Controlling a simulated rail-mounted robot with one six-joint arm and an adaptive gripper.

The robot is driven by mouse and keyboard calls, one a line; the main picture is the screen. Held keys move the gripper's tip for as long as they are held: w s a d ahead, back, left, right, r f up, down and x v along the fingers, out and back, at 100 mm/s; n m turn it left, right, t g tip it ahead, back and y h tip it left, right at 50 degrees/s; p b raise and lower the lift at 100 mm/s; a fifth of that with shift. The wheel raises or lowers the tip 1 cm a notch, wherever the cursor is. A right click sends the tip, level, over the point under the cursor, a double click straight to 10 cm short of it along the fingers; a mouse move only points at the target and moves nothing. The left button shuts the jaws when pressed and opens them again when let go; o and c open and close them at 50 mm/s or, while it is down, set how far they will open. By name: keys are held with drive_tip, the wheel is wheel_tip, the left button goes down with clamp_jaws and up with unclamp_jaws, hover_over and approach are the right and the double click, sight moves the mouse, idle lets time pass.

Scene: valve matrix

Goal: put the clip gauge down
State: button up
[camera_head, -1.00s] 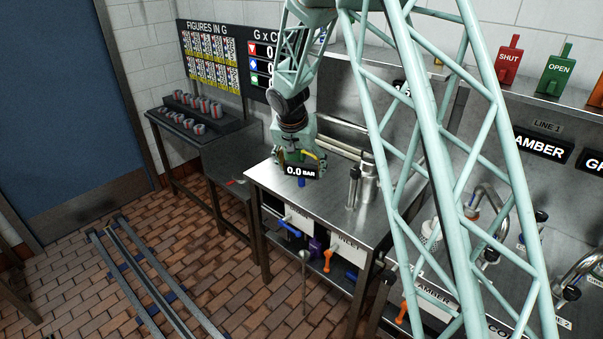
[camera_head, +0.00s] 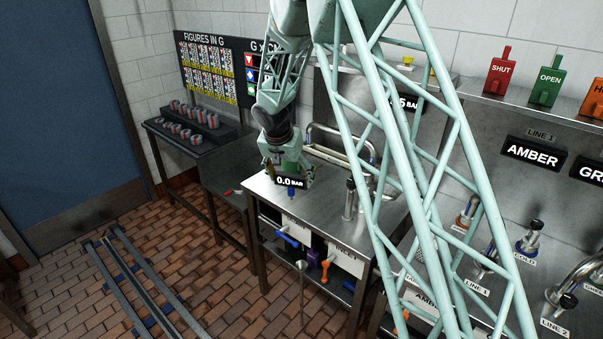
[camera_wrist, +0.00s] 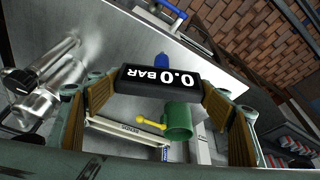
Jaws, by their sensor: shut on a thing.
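The clip gauge (camera_head: 290,182) has a black display reading 0.0 BAR and a blue tip below it. The gauge is over the front left part of the steel bench top (camera_head: 320,195). I cannot tell whether its tip touches the bench.
A steel cylinder with a slim post (camera_head: 350,198) stands on the bench to the right. Curved pipes (camera_head: 340,155) rise behind. A dark rack of cans (camera_head: 190,125) stands at left. Valve handles (camera_head: 287,237) sit below the bench top. The bench front is clear.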

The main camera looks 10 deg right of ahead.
drive_tip(key=w+d, duration=0.3)
drive_tip(key=w, duration=0.3)
drive_tip(key=w+d+f+p, duration=0.1)
drive_tip(key=w+d, duration=0.3)
drive_tip(key=w, duration=0.2)
drive_tip(key=shift+w+f, duration=0.15)
drive_tip(key=shift+w, duration=0.15)
drive_tip(key=shift+f, duration=1.75)
drive_tip(key=shift+f, duration=0.2)
drive_tip(key=o, duration=0.9)
drive_tip(key=shift+o, duration=0.2)
drive_tip(key=shift+r+p, duration=0.25)
drive_tip(key=shift+p, duration=0.05)
